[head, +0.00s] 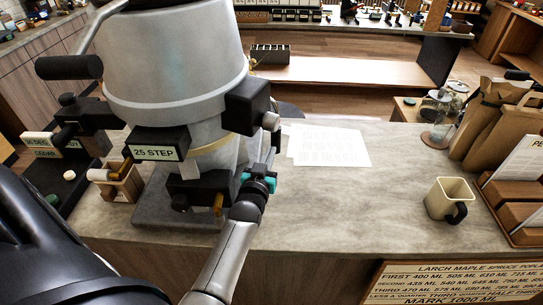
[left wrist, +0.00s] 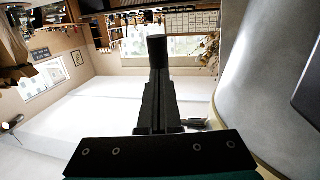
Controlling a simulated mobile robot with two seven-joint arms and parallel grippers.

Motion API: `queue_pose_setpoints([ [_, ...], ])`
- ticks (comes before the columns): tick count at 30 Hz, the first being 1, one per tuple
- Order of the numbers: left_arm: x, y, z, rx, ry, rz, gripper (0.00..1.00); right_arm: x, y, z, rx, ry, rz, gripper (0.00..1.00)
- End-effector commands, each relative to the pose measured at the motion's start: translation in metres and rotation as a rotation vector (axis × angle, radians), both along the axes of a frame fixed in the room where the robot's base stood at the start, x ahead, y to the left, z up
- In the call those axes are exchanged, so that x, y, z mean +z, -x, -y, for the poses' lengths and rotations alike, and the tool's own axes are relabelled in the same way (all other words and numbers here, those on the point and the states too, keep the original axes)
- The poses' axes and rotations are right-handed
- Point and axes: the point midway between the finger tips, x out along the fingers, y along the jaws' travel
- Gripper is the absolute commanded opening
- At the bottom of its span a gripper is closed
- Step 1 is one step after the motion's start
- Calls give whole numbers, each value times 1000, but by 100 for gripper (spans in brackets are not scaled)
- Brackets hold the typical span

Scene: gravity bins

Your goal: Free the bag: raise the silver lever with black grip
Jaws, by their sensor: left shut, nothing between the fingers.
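A curved silver lever (head: 103,14) with a black grip (head: 68,67) sticks out at the upper left of a big silver grinder (head: 175,65). My left gripper (head: 274,142), with teal parts at its base, is on the opposite, right side of the grinder, well apart from the black grip. It is partly hidden by my own wrist. In the left wrist view its dark fingers (left wrist: 157,48) are together with nothing between them, and the grey grinder body (left wrist: 245,80) curves past on the right. I cannot make out a bag at the grinder. My right gripper is not in view.
Paper sheets (head: 327,146) lie on the stone counter (head: 340,205) right of the grinder. A cream mug (head: 447,196), brown paper bags (head: 495,118) and jars (head: 440,115) stand farther right. A small wooden box (head: 122,182) and black labelled units (head: 85,130) crowd the left side.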

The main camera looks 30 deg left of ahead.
Motion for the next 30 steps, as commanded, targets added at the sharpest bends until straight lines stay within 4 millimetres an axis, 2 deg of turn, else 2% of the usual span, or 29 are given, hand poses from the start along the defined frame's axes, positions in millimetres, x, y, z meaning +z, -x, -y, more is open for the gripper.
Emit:
queue_pose_setpoints([
  [1,-2,-6,-3,0,-2,2,0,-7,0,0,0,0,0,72],
  [7,-2,-17,-7,-1,-1,2,0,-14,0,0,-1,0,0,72],
  [23,-2,-21,-8,-1,-4,5,0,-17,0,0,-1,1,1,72],
  [30,-7,-29,-13,0,-29,46,0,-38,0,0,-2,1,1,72],
])
